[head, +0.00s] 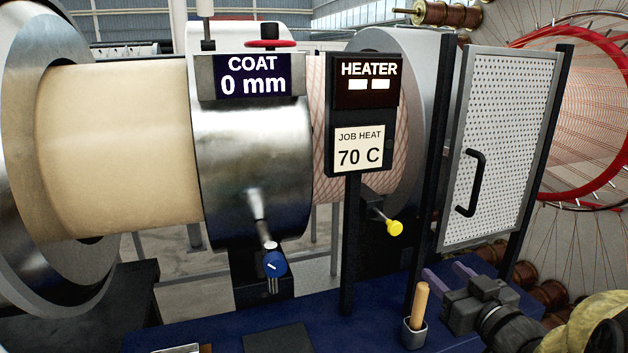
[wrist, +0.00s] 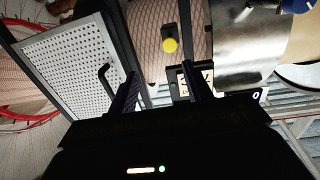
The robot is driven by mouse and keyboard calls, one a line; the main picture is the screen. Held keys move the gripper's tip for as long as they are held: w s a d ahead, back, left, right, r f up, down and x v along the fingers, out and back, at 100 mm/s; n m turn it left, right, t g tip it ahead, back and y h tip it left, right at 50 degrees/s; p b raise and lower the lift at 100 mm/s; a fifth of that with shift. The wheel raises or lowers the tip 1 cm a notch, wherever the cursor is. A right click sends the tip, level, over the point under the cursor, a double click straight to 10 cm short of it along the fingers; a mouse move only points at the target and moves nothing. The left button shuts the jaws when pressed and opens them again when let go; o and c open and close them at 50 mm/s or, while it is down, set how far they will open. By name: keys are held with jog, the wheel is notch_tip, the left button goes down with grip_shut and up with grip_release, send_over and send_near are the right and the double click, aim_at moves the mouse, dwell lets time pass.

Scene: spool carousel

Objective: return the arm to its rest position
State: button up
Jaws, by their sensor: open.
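My gripper (head: 449,275) is at the lower right of the head view, low in front of the perforated door. Its two purplish fingers are apart, with nothing seen between them. In the wrist view my gripper (wrist: 160,82) also shows two dark fingers spread apart. The arm behind it shows only in part at the lower right corner of the head view.
A perforated door (head: 495,150) with a black handle stands behind my gripper. A wooden-handled tool in a cup (head: 415,335) is close at its left. Further left are a yellow knob (head: 394,228), the heater post (head: 350,250) and a blue valve knob (head: 273,264).

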jog(key=s+a+f+m+g+h+p, duration=0.25)
jog(key=a+f+g+h+p, duration=0.2)
jog(key=f+g, duration=0.55)
jog(key=s+a+f+g+y+p, duration=0.1)
jog(key=s+a+f+g, duration=0.2)
jog(key=s+a, duration=0.3)
jog(key=shift+s+a+f+g+p, duration=0.25)
jog(key=shift+a+g+p, duration=0.1)
jog(key=shift+a+g, duration=0.2)
jog(key=shift+w, duration=0.1)
dwell(2.1)
jog(key=shift+d, duration=0.1)
